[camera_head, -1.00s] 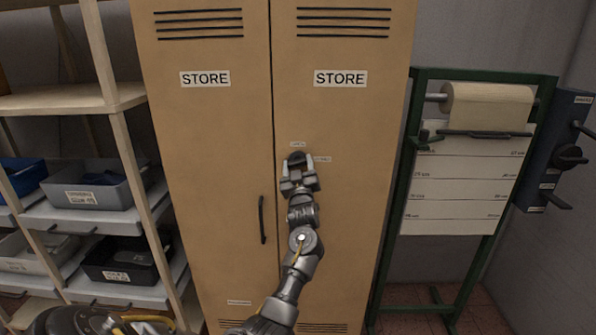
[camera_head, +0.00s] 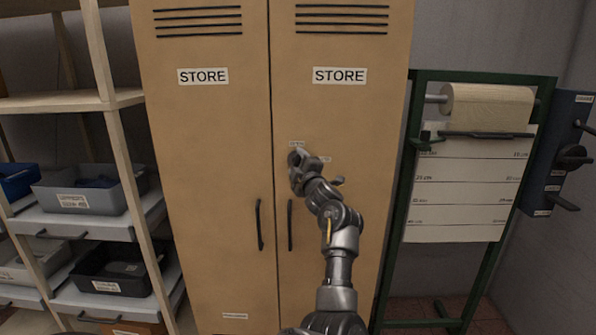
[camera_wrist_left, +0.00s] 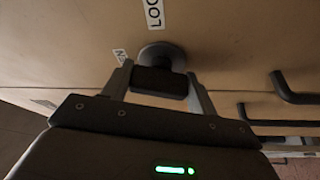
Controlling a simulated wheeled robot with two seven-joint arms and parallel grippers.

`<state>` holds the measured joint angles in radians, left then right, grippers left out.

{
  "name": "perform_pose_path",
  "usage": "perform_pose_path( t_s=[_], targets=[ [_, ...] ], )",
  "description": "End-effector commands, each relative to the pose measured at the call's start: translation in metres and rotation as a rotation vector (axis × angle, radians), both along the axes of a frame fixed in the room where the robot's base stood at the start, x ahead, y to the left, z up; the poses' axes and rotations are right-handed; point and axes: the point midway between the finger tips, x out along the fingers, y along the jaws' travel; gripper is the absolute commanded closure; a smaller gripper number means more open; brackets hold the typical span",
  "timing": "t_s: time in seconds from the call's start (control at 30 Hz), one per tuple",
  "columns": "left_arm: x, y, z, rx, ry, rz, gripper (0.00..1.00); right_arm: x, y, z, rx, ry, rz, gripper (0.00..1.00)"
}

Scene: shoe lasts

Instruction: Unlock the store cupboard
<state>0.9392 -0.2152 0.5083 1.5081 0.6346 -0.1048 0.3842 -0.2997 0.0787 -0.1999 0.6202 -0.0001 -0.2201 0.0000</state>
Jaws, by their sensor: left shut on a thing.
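The tan store cupboard (camera_head: 205,130) stands upright with both doors shut, each labelled STORE. A dark knob (camera_wrist_left: 158,80) on a round grey base sits on its right door, seen close in the left wrist view. My left gripper (camera_head: 297,160) is at this knob and mostly hides it in the head view. In the left wrist view the gripper's two fingers (camera_wrist_left: 160,88) are shut on the knob, one on each side. A label starting LOC (camera_wrist_left: 153,12) and another small label (camera_wrist_left: 119,56) are beside the knob, both cut off or unclear. My right gripper is not in view.
Two dark door handles (camera_head: 260,225) (camera_head: 290,224) hang below the knob, near the doors' meeting edge. Shelves with bins (camera_head: 75,195) stand close on the left. A green frame with a paper roll (camera_head: 488,105) stands on the right.

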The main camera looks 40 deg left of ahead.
Motion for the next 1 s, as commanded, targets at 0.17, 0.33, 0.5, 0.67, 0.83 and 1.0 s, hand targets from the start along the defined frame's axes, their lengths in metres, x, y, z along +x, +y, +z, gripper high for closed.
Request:
perform_pose_path(
  t_s=[0.17,0.33,0.5,0.67,0.83,1.0],
  targets=[
    [0.001,-0.001,-0.001,-0.110,-0.084,-0.002,0.65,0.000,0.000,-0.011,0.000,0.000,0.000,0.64],
    [0.001,-0.001,0.000,-0.190,-0.143,-0.003,0.65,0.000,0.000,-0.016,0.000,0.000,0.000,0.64],
    [0.001,-0.001,0.000,-0.242,-0.183,-0.001,0.65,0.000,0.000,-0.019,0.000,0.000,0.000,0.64],
    [0.000,-0.001,0.001,-0.267,-0.202,-0.001,0.65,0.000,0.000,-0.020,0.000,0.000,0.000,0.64],
    [0.000,0.000,0.001,-0.277,-0.209,-0.001,0.65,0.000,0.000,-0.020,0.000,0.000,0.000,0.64],
    [0.000,0.000,0.001,-0.278,-0.209,-0.001,0.65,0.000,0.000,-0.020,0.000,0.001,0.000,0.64]
  ],
)
